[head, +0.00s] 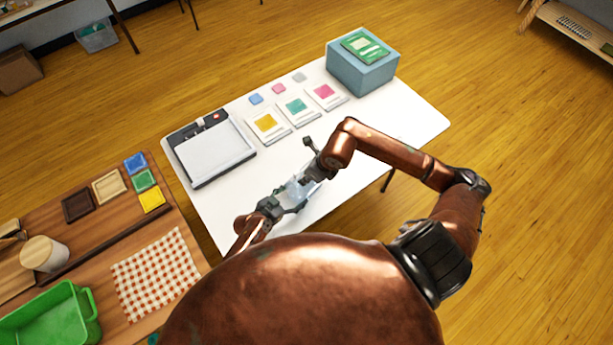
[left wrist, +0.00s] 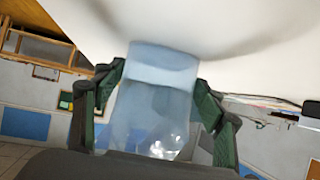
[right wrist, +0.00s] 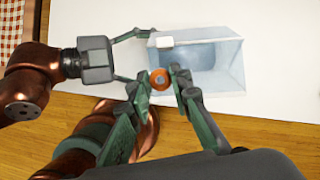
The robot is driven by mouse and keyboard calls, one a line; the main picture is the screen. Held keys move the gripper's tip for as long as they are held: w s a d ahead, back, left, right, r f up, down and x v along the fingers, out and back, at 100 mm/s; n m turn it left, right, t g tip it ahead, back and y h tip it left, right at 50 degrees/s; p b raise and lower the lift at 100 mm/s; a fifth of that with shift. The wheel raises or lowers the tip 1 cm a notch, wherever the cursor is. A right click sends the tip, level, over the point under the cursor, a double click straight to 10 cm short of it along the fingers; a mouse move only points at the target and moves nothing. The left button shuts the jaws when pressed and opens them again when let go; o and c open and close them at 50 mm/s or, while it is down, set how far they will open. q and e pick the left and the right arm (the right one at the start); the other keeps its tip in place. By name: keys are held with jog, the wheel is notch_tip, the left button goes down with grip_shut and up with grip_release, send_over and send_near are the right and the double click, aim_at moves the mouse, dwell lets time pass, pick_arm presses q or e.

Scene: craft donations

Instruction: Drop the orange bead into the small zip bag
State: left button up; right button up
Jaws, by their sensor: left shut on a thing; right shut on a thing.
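The orange bead (right wrist: 159,79) is pinched between the fingertips of my right gripper (right wrist: 156,83) in the right wrist view. The small zip bag (right wrist: 215,70) is clear, pale blue and spread like a box. It also shows in the left wrist view (left wrist: 152,110) between the fingers of my left gripper (left wrist: 157,88), which is shut on it. In the head view the left gripper (head: 287,207) and right gripper (head: 311,172) are close together at the bag (head: 297,189). The bead appears at the bag's left edge; I cannot tell whether it is over the mouth.
The white table (head: 375,118) holds a grey-framed tray (head: 213,150), several coloured cards and small pieces, and a blue box (head: 362,72) at the back right. A wooden table (head: 100,225) with a checked cloth (head: 155,272) and green bin (head: 55,318) stands left.

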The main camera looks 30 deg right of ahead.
jog(key=shift+d, duration=0.1)
jog(key=shift+w+d, duration=0.15)
jog(key=shift+d, duration=0.2)
jog(key=shift+w+d, duration=0.1)
jog(key=shift+d, duration=0.25)
jog(key=shift+w+d, duration=0.15)
jog(key=shift+d, duration=0.2)
jog(key=shift+w+d, duration=0.1)
jog(key=shift+d, duration=0.2)
jog(key=shift+w+d+f, duration=0.1)
jog(key=shift+w+d, duration=0.05)
jog(key=shift+d, duration=0.3)
jog(key=shift+d, duration=0.2)
jog(key=shift+w+d, duration=0.3)
jog(key=shift+d, duration=0.4)
jog(key=shift+w+d, duration=0.15)
jog(key=shift+d, duration=0.2)
